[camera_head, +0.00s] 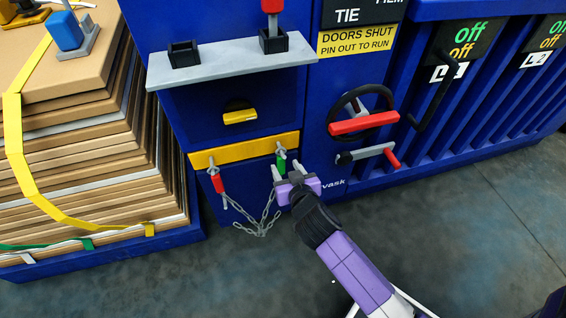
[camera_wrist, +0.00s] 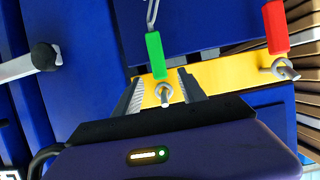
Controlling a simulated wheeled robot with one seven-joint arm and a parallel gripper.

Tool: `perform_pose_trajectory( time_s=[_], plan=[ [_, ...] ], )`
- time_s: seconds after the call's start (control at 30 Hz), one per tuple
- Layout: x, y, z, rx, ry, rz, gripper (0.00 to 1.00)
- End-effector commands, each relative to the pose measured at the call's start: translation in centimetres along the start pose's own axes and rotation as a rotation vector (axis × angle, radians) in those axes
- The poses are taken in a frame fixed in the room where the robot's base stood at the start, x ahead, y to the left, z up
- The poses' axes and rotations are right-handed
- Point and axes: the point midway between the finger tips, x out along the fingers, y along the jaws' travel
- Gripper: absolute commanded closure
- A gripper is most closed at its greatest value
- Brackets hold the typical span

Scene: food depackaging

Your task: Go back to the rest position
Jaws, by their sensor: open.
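My gripper (camera_head: 287,172) is purple with dark fingers and is in front of the yellow bar (camera_head: 240,150) on the blue machine. In the wrist view my gripper (camera_wrist: 163,92) is open, with its two fingers on either side of a metal eye pin (camera_wrist: 164,94) in the yellow bar (camera_wrist: 213,83). A green tag or handle (camera_wrist: 155,55) hangs by that pin, just beyond the fingers. I cannot tell whether the fingers touch the pin. The green piece also shows in the head view (camera_head: 281,162).
A red handle (camera_head: 217,183) hangs at the bar's left end, with a chain (camera_head: 262,224) looping below. A red-barred handwheel (camera_head: 362,122) and a red-handled lever (camera_head: 368,154) are to the right. A strapped cardboard stack (camera_head: 90,150) stands left. The floor (camera_head: 460,230) at right is clear.

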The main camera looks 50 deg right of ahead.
Motion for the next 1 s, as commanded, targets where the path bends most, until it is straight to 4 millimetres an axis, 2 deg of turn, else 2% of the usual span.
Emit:
perform_pose_trajectory(
  time_s=[0.03,0.2,0.4,0.83,0.9,1.0],
  plan=[
    [-1.2,0.1,0.1,-0.001,-0.001,0.001,0.51],
    [-4.5,0.1,0.0,0.000,0.000,0.000,0.51],
    [-6.9,0.1,0.0,0.001,0.000,0.001,0.51],
    [-7.5,-0.1,-0.1,-0.021,0.005,-0.003,0.51],
    [-7.5,-0.7,-0.6,-0.052,0.025,-0.028,0.51],
    [-8.2,-2.5,-2.7,-0.090,0.092,-0.103,0.51]
  ],
)
